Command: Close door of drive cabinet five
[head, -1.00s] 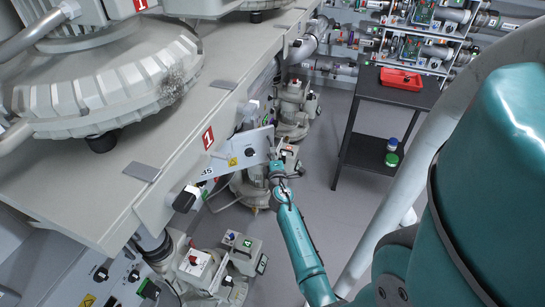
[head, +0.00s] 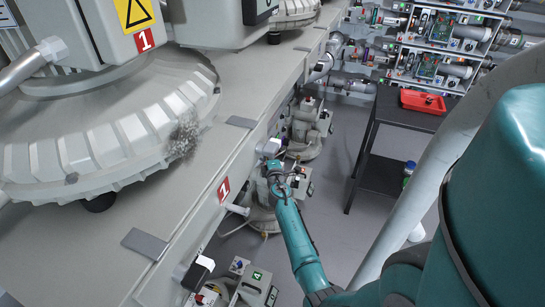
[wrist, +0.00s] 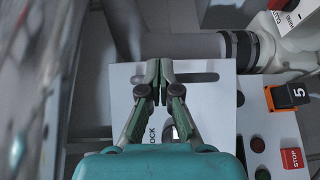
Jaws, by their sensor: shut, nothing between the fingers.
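My gripper (head: 274,168) is beside the front edge of the long grey bench in the head view. In the wrist view my gripper (wrist: 159,68) is shut and empty, with its green fingers together in front of a pale panel (wrist: 205,115) that has a slot and partly hidden lettering ending in "OCK". I cannot tell whether the fingertips touch this panel.
The grey bench (head: 195,140) with large ribbed machines runs along the left. A dark table (head: 400,135) with a red tray (head: 423,101) stands at the right. Grey floor (head: 345,150) is open between them. A pale pipe (wrist: 190,47) crosses the wrist view above the panel.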

